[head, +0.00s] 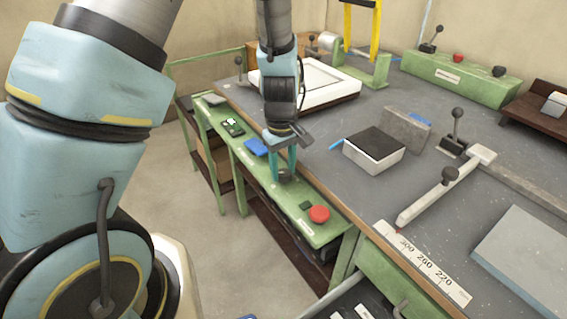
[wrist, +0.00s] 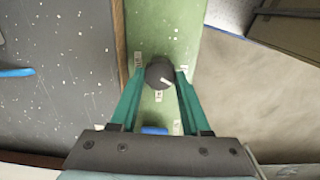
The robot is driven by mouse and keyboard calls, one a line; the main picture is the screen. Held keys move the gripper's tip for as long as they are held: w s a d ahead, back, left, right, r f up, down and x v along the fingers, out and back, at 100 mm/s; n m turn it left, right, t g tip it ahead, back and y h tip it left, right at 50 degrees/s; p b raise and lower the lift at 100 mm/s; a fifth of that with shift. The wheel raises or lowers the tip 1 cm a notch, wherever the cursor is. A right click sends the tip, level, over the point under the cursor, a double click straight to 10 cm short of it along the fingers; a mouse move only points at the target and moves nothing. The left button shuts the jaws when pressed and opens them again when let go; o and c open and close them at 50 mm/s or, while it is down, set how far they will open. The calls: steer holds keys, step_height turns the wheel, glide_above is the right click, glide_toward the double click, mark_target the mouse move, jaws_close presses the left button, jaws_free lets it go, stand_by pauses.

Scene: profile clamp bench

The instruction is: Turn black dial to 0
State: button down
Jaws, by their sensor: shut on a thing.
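The black dial (wrist: 158,73) sits on a green panel strip along the bench's front edge. A pale pointer line shows on its top in the wrist view, slanting toward the lower right. Small white labels surround it, but their print is too small to read. In the head view the dial (head: 285,175) is partly hidden between my fingers. My gripper (wrist: 160,74) has its two teal fingers on either side of the dial, shut on it. In the head view my gripper (head: 283,173) reaches down onto the panel from above.
A red button (head: 319,214) and a small dark switch stand on the green panel (head: 250,180) right of the dial. A blue item (head: 255,147) lies left of it. A white box with a dark top (head: 374,149) stands on the grey bench behind.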

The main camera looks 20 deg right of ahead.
mark_target(282, 173)
steer(key=n+p, duration=0.3)
steer(key=n, duration=0.2)
steer(key=shift+n, duration=0.3)
stand_by(0.4)
steer(key=c, duration=0.7)
jaws_free()
steer(key=shift+o, duration=0.2)
step_height(282, 173, up, 11)
steer(key=shift+s+a, duration=0.15)
